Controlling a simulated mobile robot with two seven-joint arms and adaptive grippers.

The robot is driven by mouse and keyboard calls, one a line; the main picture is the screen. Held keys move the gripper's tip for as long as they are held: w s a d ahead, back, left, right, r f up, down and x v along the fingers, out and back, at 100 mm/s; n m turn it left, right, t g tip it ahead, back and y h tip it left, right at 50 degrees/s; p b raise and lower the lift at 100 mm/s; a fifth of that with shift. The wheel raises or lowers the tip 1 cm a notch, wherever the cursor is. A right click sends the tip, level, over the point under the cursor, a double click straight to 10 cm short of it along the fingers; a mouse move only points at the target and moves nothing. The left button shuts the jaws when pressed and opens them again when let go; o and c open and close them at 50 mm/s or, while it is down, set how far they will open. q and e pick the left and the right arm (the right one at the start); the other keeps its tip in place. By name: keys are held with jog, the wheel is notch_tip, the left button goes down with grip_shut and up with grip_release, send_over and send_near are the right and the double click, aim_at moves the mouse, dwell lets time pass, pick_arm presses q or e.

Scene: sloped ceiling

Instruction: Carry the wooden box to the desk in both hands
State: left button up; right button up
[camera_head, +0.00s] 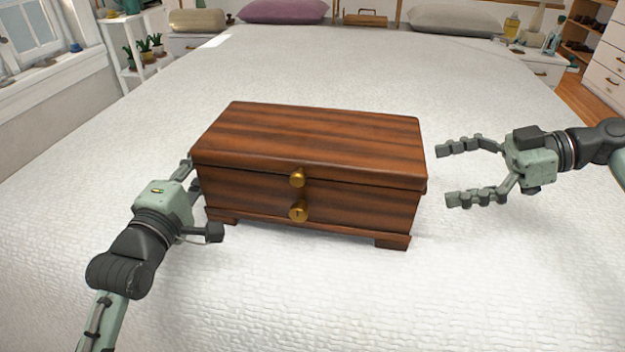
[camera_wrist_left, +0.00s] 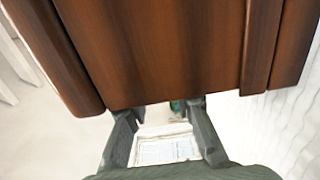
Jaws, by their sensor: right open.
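The wooden box (camera_head: 310,150) is dark striped wood with two brass knobs on its front. It sits closed and upright on the white bed (camera_head: 480,290) in the head view. It also fills the top of the left wrist view (camera_wrist_left: 165,50). My left gripper (camera_head: 202,197) is at the box's left end, its fingers spread; the box hides part of them. In the left wrist view its fingers (camera_wrist_left: 160,110) stand apart at the box's edge; I cannot tell whether they touch. My right gripper (camera_head: 462,172) is open and empty, a short gap right of the box, its fingers pointing at it.
The bedspread is clear around the box. A purple pillow (camera_head: 283,11) and a grey pillow (camera_head: 455,20) lie at the far end. A white shelf with plants (camera_head: 140,50) stands at the left, and a nightstand with bottles (camera_head: 540,62) at the far right. No desk is recognisable.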

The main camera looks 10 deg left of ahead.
pick_arm(q)
jog(key=shift+w, duration=1.7)
pick_arm(e)
jog(key=shift+x, duration=1.1)
pick_arm(q)
jog(key=shift+c, duration=0.5)
pick_arm(e)
jog(key=shift+c, duration=0.5)
pick_arm(q)
grip_shut()
pick_arm(e)
jog(key=c, duration=1.8)
pick_arm(q)
jog(key=shift+r, duration=0.4)
pick_arm(e)
jog(key=shift+w+r, duration=0.1)
jog(key=shift+r, duration=0.3)
